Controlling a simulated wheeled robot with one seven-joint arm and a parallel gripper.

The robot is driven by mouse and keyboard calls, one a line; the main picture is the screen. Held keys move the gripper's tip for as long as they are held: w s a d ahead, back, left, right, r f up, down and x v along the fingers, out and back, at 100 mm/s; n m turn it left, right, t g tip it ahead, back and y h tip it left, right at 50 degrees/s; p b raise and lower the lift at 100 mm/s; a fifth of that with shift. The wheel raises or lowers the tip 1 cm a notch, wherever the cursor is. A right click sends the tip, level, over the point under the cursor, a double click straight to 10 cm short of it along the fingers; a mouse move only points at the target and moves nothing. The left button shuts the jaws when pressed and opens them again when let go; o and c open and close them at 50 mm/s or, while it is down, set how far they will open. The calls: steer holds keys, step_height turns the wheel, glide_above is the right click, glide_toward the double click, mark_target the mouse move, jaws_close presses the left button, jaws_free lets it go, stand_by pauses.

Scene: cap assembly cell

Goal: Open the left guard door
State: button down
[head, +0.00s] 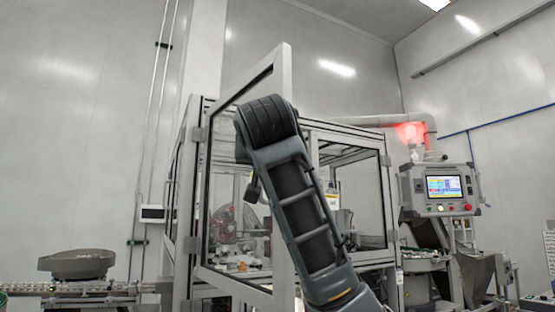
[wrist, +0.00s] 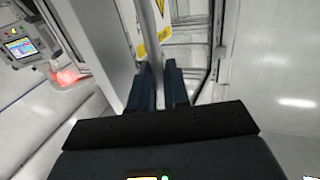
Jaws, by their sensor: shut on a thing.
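The left guard door (head: 286,72) is a light grey framed clear panel, hinged at its left edge on the machine enclosure. It stands swung outward, with its free edge away from the enclosure. My arm crosses in front of the door in the head view and hides the handle and my gripper there. In the wrist view my gripper (wrist: 158,82) has its two dark fingers close together, shut on the door's metal handle bar (wrist: 151,35). The fingertips' contact with the bar is partly hidden. A grey door frame member (wrist: 98,38) stands left of the fingers.
The enclosure's right-hand panel (head: 386,200) looks closed. A control panel (head: 445,188) with a lit screen stands to the right, near a red glowing lamp (head: 411,131). A bowl feeder (head: 77,265) and conveyor are at lower left.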

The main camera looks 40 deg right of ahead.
steer(key=shift+w+a+r, duration=0.15)
steer(key=shift+w+a, duration=0.05)
steer(key=shift+w, duration=0.05)
steer(key=c, duration=1.3)
jaws_free()
steer(key=shift+w+d, duration=0.1)
steer(key=shift+w, duration=0.1)
steer(key=shift+f, duration=0.2)
steer(key=shift+s, duration=0.15)
steer(key=shift+b+v, duration=0.85)
steer(key=shift+v, duration=3)
steer(key=shift+s, duration=0.1)
